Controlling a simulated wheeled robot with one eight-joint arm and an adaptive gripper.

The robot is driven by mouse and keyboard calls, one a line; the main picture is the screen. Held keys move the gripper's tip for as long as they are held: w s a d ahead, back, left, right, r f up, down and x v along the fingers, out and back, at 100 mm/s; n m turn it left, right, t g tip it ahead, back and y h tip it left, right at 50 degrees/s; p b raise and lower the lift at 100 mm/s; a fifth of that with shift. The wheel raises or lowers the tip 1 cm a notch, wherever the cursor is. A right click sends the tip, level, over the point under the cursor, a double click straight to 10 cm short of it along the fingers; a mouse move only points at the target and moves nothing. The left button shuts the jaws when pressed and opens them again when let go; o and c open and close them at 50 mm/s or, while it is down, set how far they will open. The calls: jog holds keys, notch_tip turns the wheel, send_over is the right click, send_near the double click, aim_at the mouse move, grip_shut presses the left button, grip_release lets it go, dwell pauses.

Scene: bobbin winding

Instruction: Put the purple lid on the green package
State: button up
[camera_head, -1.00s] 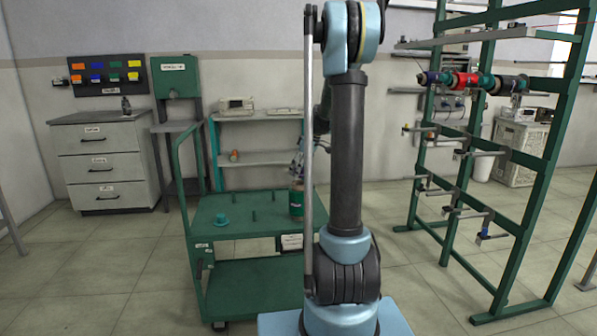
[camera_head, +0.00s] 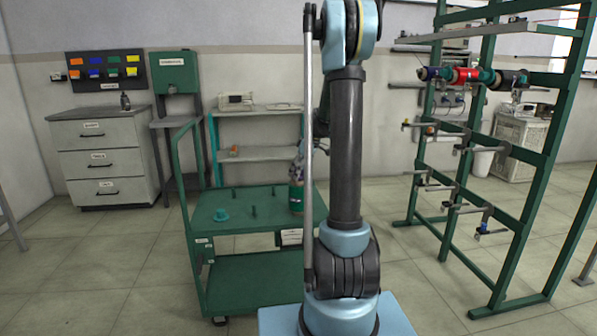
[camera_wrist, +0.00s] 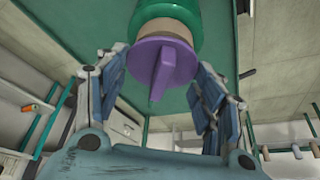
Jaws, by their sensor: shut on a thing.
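The purple lid (camera_wrist: 160,62) is in the middle of the wrist view, with its raised grip bar towards the camera. It sits against the pale neck of the green package (camera_wrist: 182,17); how firmly it is seated I cannot tell. In the head view the green package (camera_head: 296,199) stands upright at the right end of the cart's top shelf. My gripper (camera_head: 298,172) is right above it there, and the lid is too small to make out.
A green rack (camera_head: 463,185) with spools stands to the right. Drawers (camera_head: 106,160) stand at the left.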

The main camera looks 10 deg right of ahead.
jog(key=shift+f, duration=0.5)
jog(key=o, duration=0.9)
jog(key=shift+c, duration=0.2)
jog(key=v, duration=1.1)
jog(key=s+a+r+m, duration=0.1)
jog(key=s+a+m, duration=0.2)
jog(key=s, duration=0.9)
jog(key=s+f+m+h, duration=0.1)
jog(key=s+f, duration=0.4)
jog(key=s, duration=0.5)
jog(key=s+f+m+h, duration=0.1)
jog(key=s+f+m, duration=0.3)
jog(key=s, duration=0.5)
jog(key=s+f+m+h, duration=0.1)
jog(key=s+f, duration=0.4)
jog(key=s, duration=0.5)
jog(key=shift+s+a+f+m+h, duration=0.3)
jog(key=shift+s+f+m, duration=0.05)
jog(key=shift+m, duration=0.35)
